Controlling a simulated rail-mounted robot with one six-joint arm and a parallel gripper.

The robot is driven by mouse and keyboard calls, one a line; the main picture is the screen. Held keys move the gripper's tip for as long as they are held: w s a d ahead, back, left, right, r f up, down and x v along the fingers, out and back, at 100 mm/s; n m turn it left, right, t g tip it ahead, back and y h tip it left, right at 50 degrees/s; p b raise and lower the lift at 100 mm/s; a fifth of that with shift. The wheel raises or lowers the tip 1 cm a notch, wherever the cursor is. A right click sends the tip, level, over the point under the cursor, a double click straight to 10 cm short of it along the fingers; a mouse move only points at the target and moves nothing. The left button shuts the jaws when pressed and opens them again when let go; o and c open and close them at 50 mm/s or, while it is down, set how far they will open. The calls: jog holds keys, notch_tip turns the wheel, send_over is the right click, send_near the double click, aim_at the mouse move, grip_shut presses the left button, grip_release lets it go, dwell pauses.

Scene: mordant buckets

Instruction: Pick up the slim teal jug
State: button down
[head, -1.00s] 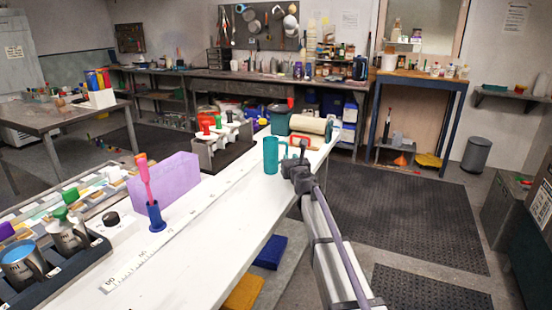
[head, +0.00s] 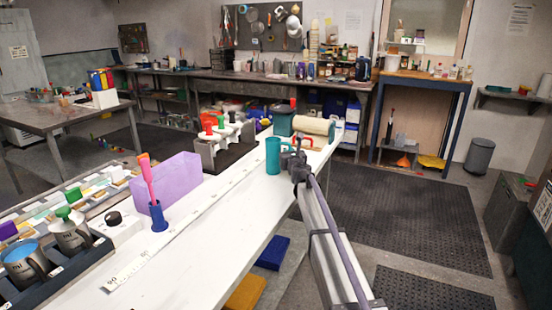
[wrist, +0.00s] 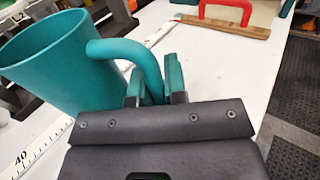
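The slim teal jug (head: 272,156) stands upright on the white bench in the head view. Its open rim faces up and its handle points right, toward my arm. In the wrist view the jug (wrist: 62,68) fills the upper left, and its thick curved handle (wrist: 146,60) comes down between my two fingers. My gripper (head: 297,158) is at the handle side of the jug, close to the bench. In the wrist view my gripper (wrist: 154,80) has one finger on each side of the handle. Whether the fingers press on it is unclear.
A red-handled wooden tool (wrist: 228,20) lies beyond the jug. A beige roller (head: 313,125) and a teal canister (head: 283,122) are behind it. A ruler (head: 190,212) runs along the bench.

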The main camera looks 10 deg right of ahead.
jog(key=shift+r, duration=0.1)
dwell(0.6)
notch_tip(320, 180, up, 10)
jog(key=p, duration=1)
